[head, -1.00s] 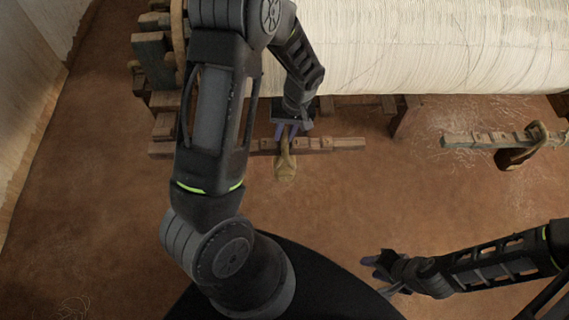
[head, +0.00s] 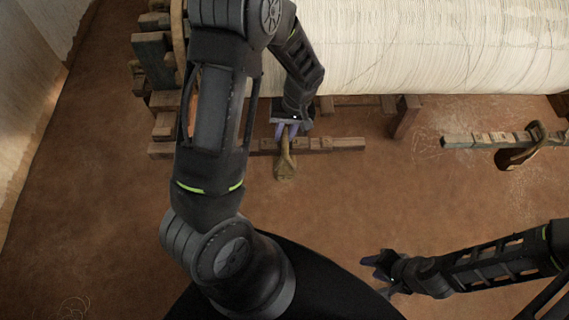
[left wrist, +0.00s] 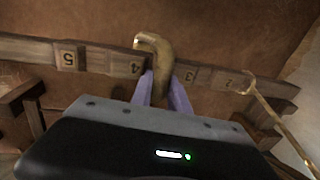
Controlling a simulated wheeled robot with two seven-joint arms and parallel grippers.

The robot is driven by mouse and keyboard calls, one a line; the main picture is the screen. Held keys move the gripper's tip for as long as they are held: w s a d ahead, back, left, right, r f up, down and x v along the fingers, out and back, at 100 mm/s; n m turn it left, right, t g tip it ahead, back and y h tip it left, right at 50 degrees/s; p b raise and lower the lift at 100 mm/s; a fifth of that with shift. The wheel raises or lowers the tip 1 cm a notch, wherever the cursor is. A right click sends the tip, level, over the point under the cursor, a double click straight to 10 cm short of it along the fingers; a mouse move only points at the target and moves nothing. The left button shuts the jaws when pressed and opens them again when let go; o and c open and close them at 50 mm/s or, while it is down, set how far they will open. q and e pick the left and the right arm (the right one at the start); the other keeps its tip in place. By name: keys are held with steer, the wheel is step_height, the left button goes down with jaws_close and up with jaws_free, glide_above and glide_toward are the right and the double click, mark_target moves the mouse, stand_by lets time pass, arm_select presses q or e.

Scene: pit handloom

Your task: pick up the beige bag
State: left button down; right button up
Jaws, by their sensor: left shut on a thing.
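The beige bag (head: 285,168) hangs below my left gripper, in front of a wooden rail. My left gripper (head: 286,131) points down and is shut on the upper, strap-like part of the bag. In the left wrist view the bag (left wrist: 155,48) shows as a curved tan shape between the two purple fingers (left wrist: 162,88). It crosses in front of the rail; whether it still touches a peg there is hidden. My right gripper (head: 378,272) is open and empty above the floor at lower right.
The wooden rail (head: 335,144) carries numbered blocks, seen also in the left wrist view (left wrist: 100,62). A second rail (head: 460,140) at right holds another brown bag (head: 520,156). A large cream warp roll (head: 400,45) lies behind. The brown floor in front is clear.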

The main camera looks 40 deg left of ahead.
arm_select(q)
steer(key=shift+w+r, duration=0.15)
steer(key=shift+r, duration=0.05)
stand_by(0.4)
